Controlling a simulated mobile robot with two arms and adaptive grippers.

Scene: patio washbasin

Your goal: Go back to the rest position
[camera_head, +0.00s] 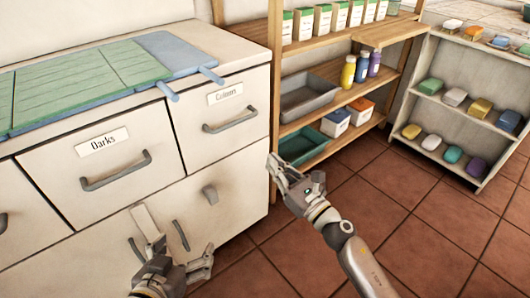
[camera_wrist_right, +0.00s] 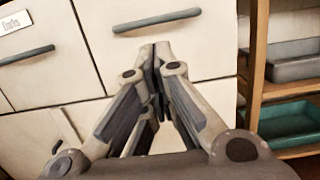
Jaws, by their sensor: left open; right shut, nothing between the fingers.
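My left gripper (camera_head: 180,250) is low in the head view, in front of the white cabinet (camera_head: 225,190). Its fingers are spread apart with nothing between them. My right gripper (camera_head: 276,166) is in the middle of the head view, near the cabinet's right edge and the wooden shelf. In the right wrist view its fingertips (camera_wrist_right: 158,52) meet, and they hold nothing. Both grippers look clear of the drawer handles, though the exact gaps cannot be told.
Drawers labelled Darks (camera_head: 102,141) and Colours (camera_head: 225,94) are shut. A wooden shelf (camera_head: 340,84) holds a grey tray (camera_head: 305,98), a teal tray (camera_head: 300,148), bottles and boxes. A white rack (camera_head: 440,104) carries several soap-like blocks. Tiled floor (camera_head: 420,240) is clear at right.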

